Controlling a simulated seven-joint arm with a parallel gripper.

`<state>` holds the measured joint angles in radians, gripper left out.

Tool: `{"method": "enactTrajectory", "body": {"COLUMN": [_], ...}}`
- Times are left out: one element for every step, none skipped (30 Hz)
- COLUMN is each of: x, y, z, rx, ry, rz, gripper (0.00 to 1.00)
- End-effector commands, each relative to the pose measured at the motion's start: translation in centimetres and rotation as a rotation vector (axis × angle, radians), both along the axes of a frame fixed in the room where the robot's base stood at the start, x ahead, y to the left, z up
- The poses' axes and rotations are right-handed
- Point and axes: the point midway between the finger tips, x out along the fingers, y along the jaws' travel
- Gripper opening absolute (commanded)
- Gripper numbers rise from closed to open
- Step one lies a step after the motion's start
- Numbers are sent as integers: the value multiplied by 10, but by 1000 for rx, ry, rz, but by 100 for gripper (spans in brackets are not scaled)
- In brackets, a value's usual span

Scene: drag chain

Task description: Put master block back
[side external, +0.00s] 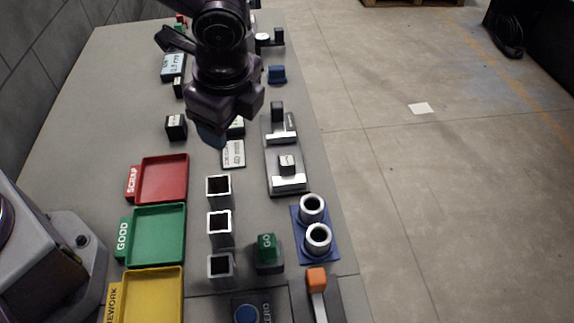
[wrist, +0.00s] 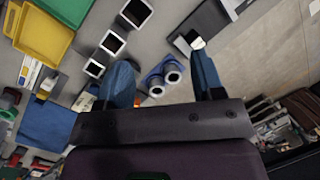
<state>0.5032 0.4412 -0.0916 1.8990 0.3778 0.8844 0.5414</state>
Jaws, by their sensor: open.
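A small silver block with a marked top (side external: 287,163), which may be the master block, sits on a dark fixture with a metal step (side external: 288,184), right of the middle of the bench. A pale plate marked 40 mm (side external: 233,153) lies to its left, partly under my gripper. My gripper (side external: 211,134) hangs above the bench, left of the fixture, with one blue fingertip showing below it. In the wrist view its two blue fingers (wrist: 160,65) are wide apart with nothing held between them. I cannot pick out the master block in the wrist view.
Red (side external: 163,179), green (side external: 158,235) and yellow (side external: 152,297) trays line the left. Square tubes (side external: 219,224) stand in a row, with a green GO block (side external: 267,248) and two round rings (side external: 318,239) on a blue base nearby. A black block (side external: 176,127) stands left of my gripper.

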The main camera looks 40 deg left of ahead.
Motion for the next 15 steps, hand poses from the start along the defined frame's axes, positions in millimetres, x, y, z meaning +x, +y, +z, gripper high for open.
{"method": "enactTrajectory", "body": {"x": [6,10,15,19,23,29,34,40,48,53,58,61,63,63,63], "y": [-15,-22,-32,-39,-45,-53,-58,-62,-65,-67,-69,-70,-70,-69,-69], "z": [-18,-26,-37,-44,-51,-59,-62,-63,-62,-58,-53,-51,-50,-50,-50], "rx": [32,48,70,85,101,122,138,150,166,176,185,198,207,214,221], "ry": [27,38,52,61,69,77,81,80,73,66,58,58,61,67,74], "rz": [-117,-187,-280,-350,-419,-514,-582,-639,-705,-749,-789,-834,-863,-889,-914], "gripper": [62,62,62,62,62,62,62,62,62,62,62,62,62,62,62]}}
